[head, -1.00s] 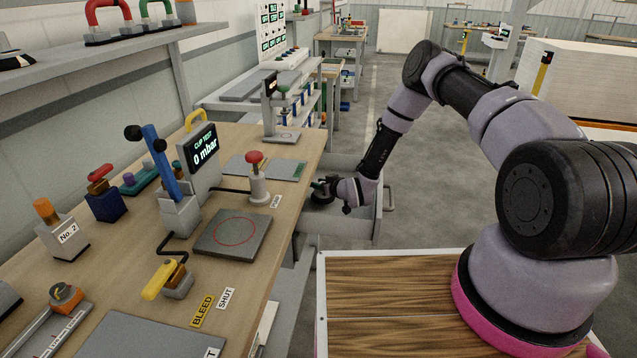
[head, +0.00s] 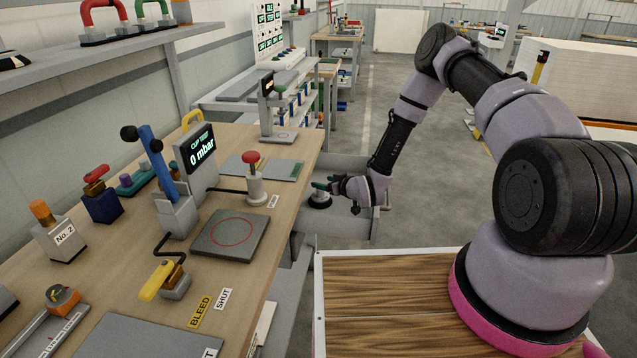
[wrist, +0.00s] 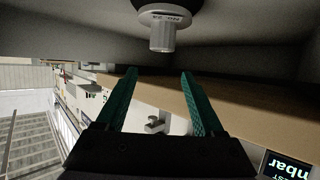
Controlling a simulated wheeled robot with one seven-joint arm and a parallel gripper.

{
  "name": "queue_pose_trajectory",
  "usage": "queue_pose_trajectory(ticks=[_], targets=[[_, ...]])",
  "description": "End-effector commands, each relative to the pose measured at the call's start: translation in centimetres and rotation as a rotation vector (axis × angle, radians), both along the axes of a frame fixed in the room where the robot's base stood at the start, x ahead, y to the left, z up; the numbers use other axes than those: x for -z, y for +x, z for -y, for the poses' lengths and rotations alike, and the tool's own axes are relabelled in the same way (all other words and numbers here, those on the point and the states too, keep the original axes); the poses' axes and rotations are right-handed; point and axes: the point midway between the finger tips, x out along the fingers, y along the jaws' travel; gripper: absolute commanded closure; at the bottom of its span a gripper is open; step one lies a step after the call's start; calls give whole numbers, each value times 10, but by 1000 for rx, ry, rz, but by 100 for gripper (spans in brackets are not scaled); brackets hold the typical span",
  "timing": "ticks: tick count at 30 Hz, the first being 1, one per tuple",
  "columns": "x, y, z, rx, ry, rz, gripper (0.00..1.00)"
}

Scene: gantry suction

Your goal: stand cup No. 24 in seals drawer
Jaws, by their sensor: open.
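The cup (head: 319,197) stands in the open grey drawer (head: 347,229) beyond the bench's right side. It has a black round base and a light grey stem. My gripper (head: 323,186) is just right of and above the stem, with green fingers. In the wrist view my gripper (wrist: 158,75) has its fingers wide apart with nothing between them, and the cup is beyond the fingertips.
The bench (head: 140,285) on the left carries a grey plate with a red circle (head: 231,235), a red-knobbed post (head: 254,178), a cup test display (head: 198,152) reading 0 mbar and a yellow-handled valve (head: 172,281). Open floor lies to the right of the drawer.

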Motion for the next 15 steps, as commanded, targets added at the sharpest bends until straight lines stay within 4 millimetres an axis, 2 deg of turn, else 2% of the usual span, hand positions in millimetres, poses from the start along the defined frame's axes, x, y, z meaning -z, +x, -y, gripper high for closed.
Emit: queue_pose_trajectory(ticks=[5,10,13,15], targets=[[-5,-11,7,0,0,0,30],[-10,-10,9,0,-4,-1,30],[-27,-1,15,5,-20,-12,30],[-48,10,24,13,-41,-29,30]])
